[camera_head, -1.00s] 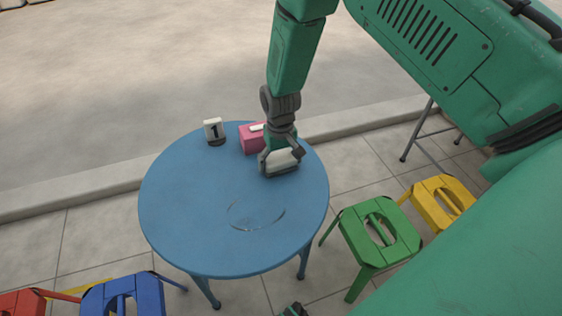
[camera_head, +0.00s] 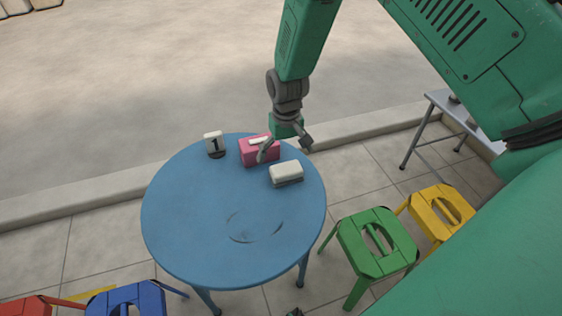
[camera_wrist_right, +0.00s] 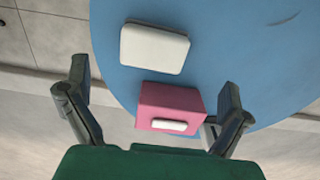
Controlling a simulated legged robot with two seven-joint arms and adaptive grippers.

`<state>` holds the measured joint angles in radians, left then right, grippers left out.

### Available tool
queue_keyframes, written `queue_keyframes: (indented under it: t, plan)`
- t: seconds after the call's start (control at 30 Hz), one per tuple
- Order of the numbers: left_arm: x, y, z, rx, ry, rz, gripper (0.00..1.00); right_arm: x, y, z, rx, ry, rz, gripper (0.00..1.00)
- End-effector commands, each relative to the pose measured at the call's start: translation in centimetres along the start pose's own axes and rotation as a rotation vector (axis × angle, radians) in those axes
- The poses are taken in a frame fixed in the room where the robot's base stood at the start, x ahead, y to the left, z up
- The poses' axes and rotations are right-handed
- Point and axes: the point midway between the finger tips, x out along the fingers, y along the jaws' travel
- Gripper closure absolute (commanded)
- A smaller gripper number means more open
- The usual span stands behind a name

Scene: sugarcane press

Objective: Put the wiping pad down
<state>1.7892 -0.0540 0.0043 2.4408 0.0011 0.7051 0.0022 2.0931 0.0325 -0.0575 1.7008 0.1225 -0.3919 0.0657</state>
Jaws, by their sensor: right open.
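The wiping pad (camera_head: 286,172), white on top with a grey underside, lies flat on the right part of the round blue table (camera_head: 190,215). It also shows in the right wrist view (camera_wrist_right: 153,48), with nothing holding it. My right gripper (camera_head: 284,150) is open and empty above the table's far right edge, just behind the pad. In the right wrist view its two fingers (camera_wrist_right: 152,100) stand wide apart, with the pad beyond them. My left gripper is not in view.
A pink box (camera_head: 258,152) with a white piece on top stands close to my right gripper. A dark curved smear (camera_head: 243,236) marks the table. Green (camera_head: 375,245) and yellow (camera_head: 440,210) stools stand at the right.

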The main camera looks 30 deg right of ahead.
Motion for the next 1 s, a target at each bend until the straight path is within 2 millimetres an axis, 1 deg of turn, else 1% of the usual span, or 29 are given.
queue_keyframes:
  t: [0.03,0.1,0.2,0.3,0.4,0.47,0.57,0.67,0.7,0.77,0.8,0.87,0.9,1.0]
  plan:
    - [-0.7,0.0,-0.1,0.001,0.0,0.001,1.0,-1.4,0.0,0.0,0.001,0.002,0.0,0.0]
    - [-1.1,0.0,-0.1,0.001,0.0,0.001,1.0,-2.4,-0.2,0.1,0.0,0.001,0.003,0.0]
    - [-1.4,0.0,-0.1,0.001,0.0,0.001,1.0,-3.5,-0.4,0.1,-0.001,0.001,0.007,0.0]
    - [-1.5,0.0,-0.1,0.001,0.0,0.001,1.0,-4.1,-0.7,0.2,-0.002,0.002,0.011,0.0]
    - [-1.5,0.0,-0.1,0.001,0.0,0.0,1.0,-4.2,-0.7,0.2,-0.001,0.002,0.011,0.0]
    - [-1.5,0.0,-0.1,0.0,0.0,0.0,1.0,-3.9,-0.6,0.5,-0.003,0.0,0.012,0.0]
    - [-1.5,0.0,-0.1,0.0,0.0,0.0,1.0,-1.5,0.0,2.5,-0.02,-0.005,0.02,0.0]
    - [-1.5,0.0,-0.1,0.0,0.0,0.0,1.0,2.6,1.0,7.3,-0.064,-0.004,0.038,0.0]
    - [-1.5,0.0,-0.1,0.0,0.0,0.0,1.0,4.3,1.4,9.8,-0.088,-0.001,0.044,0.0]
    - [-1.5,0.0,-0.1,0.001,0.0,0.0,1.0,6.3,2.0,13.9,-0.128,0.004,0.049,0.0]
    - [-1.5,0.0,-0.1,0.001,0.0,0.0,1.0,7.3,2.4,16.5,-0.154,0.01,0.05,0.0]
    - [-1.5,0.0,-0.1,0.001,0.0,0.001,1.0,8.1,2.7,20.1,-0.191,0.018,0.048,0.0]
    - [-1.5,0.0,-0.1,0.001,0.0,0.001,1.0,8.3,2.9,22.3,-0.213,0.023,0.045,0.0]
    - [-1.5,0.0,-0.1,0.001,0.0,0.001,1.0,8.3,3.2,26.5,-0.255,0.034,0.032,0.0]
